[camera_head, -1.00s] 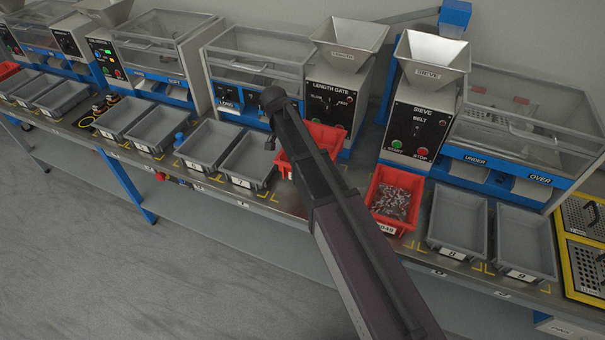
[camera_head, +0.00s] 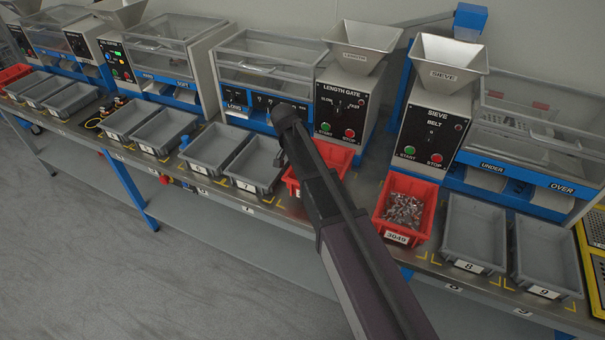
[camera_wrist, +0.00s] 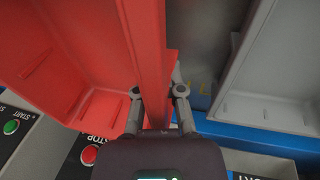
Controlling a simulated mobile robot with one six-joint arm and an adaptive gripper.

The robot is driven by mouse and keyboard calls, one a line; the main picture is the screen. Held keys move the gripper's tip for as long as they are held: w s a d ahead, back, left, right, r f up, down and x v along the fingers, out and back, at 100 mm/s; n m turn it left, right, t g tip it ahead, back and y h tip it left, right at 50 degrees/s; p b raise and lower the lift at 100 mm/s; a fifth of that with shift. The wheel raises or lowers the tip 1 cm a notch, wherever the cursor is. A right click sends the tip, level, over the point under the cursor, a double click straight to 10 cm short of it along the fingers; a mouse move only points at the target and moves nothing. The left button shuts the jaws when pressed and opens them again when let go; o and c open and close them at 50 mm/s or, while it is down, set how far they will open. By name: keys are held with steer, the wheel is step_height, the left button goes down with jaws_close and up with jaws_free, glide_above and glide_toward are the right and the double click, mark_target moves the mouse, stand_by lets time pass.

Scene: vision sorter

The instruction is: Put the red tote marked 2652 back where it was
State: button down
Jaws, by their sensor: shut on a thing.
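A red tote (camera_head: 335,158) is at the bench in front of the length gate machine, between grey bin 7 and another red tote. My arm crosses in front of it in the head view, and its label is mostly hidden, so I cannot read the number. In the wrist view my gripper (camera_wrist: 157,97) is shut on the rim of the red tote's wall (camera_wrist: 148,45). The tote looks empty where I see inside. I cannot tell whether its base touches the bench. The fingers are hidden behind my arm in the head view.
Grey bin 7 (camera_head: 255,165) stands close on the left. A red tote marked 3049 (camera_head: 396,238), full of small metal parts, stands on the right, with grey bins 8 (camera_head: 470,266) and 9 (camera_head: 543,292) beyond. Machines line the back. Yellow corner marks show on the bench.

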steer(key=shift+f+b, duration=1.9)
steer(key=shift+f, duration=0.15)
steer(key=c, duration=0.7)
jaws_free()
steer(key=p+v, duration=1.1)
steer(key=v, duration=0.1)
steer(key=shift+p, duration=0.3)
steer(key=shift+r, duration=0.2)
